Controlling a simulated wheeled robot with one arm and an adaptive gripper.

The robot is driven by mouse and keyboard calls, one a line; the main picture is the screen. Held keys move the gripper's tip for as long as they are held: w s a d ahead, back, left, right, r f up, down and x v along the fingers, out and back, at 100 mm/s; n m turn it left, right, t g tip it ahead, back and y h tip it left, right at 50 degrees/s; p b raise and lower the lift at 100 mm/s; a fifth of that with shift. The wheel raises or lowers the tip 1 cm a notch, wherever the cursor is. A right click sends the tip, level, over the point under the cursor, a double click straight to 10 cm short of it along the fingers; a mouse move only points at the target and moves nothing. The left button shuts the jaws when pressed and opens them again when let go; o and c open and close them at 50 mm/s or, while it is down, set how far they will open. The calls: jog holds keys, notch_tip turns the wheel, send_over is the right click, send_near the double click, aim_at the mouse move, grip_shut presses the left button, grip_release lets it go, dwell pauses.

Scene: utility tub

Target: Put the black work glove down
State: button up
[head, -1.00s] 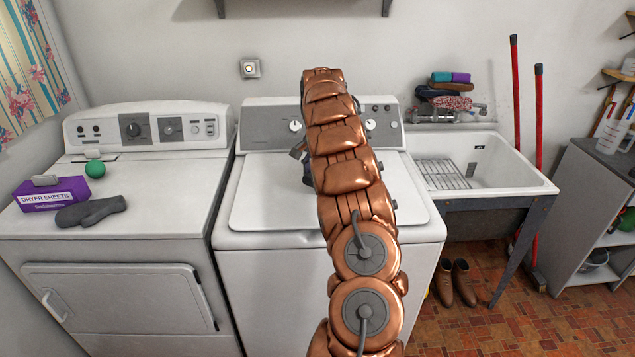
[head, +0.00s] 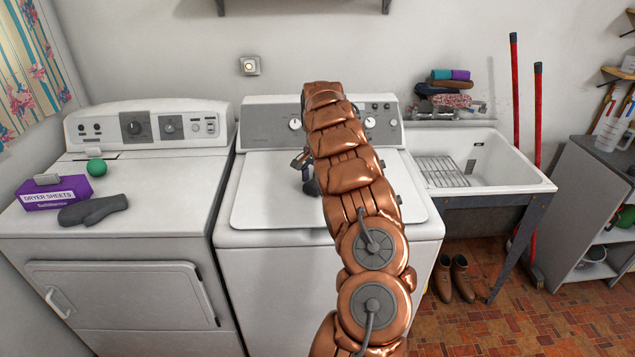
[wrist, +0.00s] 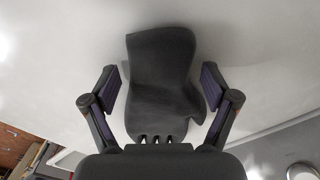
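A dark glove (wrist: 162,75) lies between the two fingers of my gripper (wrist: 160,85) in the wrist view, against a white surface. The fingers are spread, with gaps between their pads and most of the glove; its lower end is hidden behind the gripper body. In the head view my gripper (head: 301,160) is over the washer lid (head: 265,200), largely hidden by my arm. A dark bit of the glove (head: 311,187) shows below it. Another dark grey, glove-like item (head: 95,210) lies on the dryer top.
The dryer (head: 150,190) at left also bears a purple dryer sheets box (head: 50,198) and a green ball (head: 96,167). The utility tub (head: 515,178) with a rack stands right of the washer. The washer lid around my gripper looks clear.

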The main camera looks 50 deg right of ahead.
jog(key=shift+o, duration=0.6)
jog(key=shift+r, duration=0.2)
notch_tip(320, 180, up, 8)
jog(key=b, duration=0.2)
jog(key=shift+w+r+b, duration=0.1)
jog(key=shift+r+b, duration=0.05)
jog(key=shift+b, duration=0.15)
jog(key=shift+r+p, duration=0.4)
jog(key=shift+r, duration=1.35)
